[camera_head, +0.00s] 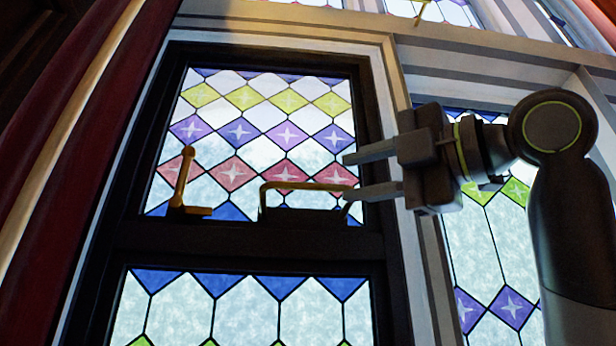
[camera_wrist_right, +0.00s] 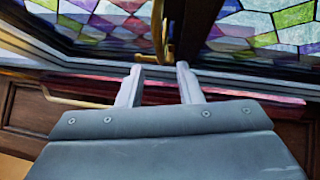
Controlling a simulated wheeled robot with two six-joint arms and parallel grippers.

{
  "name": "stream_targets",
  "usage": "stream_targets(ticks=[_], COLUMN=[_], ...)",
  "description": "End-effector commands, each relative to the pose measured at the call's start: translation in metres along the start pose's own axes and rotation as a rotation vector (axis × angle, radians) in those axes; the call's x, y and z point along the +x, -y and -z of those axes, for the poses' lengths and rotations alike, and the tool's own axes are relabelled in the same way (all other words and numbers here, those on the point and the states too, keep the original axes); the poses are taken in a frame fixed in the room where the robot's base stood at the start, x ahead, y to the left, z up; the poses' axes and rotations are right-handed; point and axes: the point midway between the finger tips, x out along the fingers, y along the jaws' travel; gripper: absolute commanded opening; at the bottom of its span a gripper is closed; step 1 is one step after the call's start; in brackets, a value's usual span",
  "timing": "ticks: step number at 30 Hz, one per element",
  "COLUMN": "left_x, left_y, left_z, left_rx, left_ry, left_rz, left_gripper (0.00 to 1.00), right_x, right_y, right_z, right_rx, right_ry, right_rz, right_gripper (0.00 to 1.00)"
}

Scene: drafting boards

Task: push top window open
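The top window (camera_head: 262,130) is a dark-framed stained-glass pane with coloured diamonds, in the upper middle of the head view. A brass latch (camera_head: 182,182) stands upright at its lower left, and a brass bar handle (camera_head: 305,187) sits on its bottom rail. My right gripper (camera_head: 350,175) is at the right edge of this window, its two fingers apart and pointing left near the bar handle. In the right wrist view its fingers (camera_wrist_right: 160,80) are also apart with nothing between them. I cannot tell whether they touch the handle. My left gripper is not in view.
A lower stained-glass window (camera_head: 240,310) lies below the dark rail. Another patterned window (camera_head: 490,235) stands at the right behind my right arm. A dark red curtain (camera_head: 62,120) hangs at the left.

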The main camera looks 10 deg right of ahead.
Motion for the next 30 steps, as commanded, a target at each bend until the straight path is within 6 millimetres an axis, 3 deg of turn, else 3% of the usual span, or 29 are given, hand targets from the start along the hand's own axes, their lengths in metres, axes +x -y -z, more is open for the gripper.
stream_targets(ticks=[1,6,12,26,30], left_x=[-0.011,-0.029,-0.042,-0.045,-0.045], left_y=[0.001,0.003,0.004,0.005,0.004], left_z=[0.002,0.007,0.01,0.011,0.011], left_rx=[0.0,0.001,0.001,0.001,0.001], left_ry=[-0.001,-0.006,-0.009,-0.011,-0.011], left_rz=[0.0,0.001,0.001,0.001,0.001], left_gripper=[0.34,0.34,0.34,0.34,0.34], right_x=[0.013,0.049,0.076,0.088,0.088], right_y=[-0.005,-0.005,-0.003,0.0,0.0], right_z=[0.0,0.0,-0.001,-0.001,-0.001], right_rx=[0.001,0.002,0.001,0.0,0.0], right_ry=[-0.003,-0.003,-0.001,0.001,0.001], right_rz=[0.003,0.002,0.0,-0.001,-0.001], right_gripper=[0.33,0.33,0.33,0.33,0.16])
